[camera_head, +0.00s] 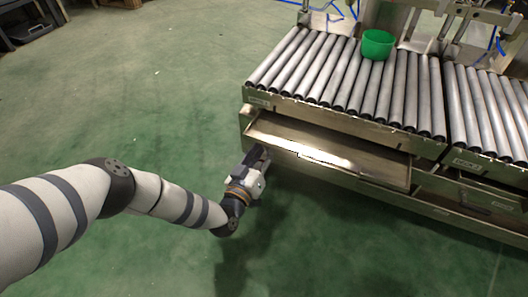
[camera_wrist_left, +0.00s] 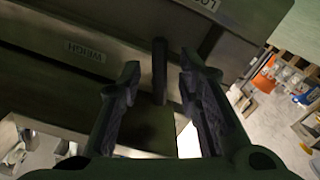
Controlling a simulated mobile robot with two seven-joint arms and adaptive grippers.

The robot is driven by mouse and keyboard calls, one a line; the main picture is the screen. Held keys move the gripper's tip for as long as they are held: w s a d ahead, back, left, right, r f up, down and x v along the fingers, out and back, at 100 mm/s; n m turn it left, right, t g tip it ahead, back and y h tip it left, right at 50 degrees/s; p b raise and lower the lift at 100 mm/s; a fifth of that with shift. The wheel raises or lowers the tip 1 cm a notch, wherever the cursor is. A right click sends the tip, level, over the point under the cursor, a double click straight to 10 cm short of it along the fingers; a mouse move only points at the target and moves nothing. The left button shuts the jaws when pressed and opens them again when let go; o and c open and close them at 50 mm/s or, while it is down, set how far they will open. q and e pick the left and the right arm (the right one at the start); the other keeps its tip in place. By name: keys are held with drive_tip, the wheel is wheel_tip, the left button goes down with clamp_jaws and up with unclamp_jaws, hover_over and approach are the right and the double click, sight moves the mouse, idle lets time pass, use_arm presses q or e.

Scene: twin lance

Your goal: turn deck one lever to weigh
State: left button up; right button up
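My left gripper (camera_head: 258,156) is at the left front corner of the first roller deck (camera_head: 340,112), beside an open drawer (camera_head: 375,167). In the left wrist view the two dark fingers of the left gripper (camera_wrist_left: 160,82) are apart. A dark upright bar, apparently the deck lever (camera_wrist_left: 160,60), stands in the gap between the fingertips. I cannot tell whether either finger touches it. The lever is hidden behind the gripper in the head view. A plate with a small label (camera_wrist_left: 84,52) lies behind the fingers. My right gripper is not in view.
Shelving with goods (camera_wrist_left: 285,80) shows in the wrist view.

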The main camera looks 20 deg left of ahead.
use_arm(q)
clamp_jaws()
drive_tip(key=shift+d, duration=0.1)
drive_tip(key=r+n, duration=0.1)
drive_tip(key=n, duration=0.3)
drive_tip(key=d+n, duration=0.1)
drive_tip(key=n, duration=0.3)
drive_tip(key=r+n, duration=0.1)
drive_tip(key=n, duration=0.4)
drive_tip(key=shift+s+d+r, duration=0.1)
drive_tip(key=shift+d+r, duration=0.2)
drive_tip(key=shift+d, duration=0.05)
idle(0.5)
unclamp_jaws()
drive_tip(key=shift+r, duration=0.1)
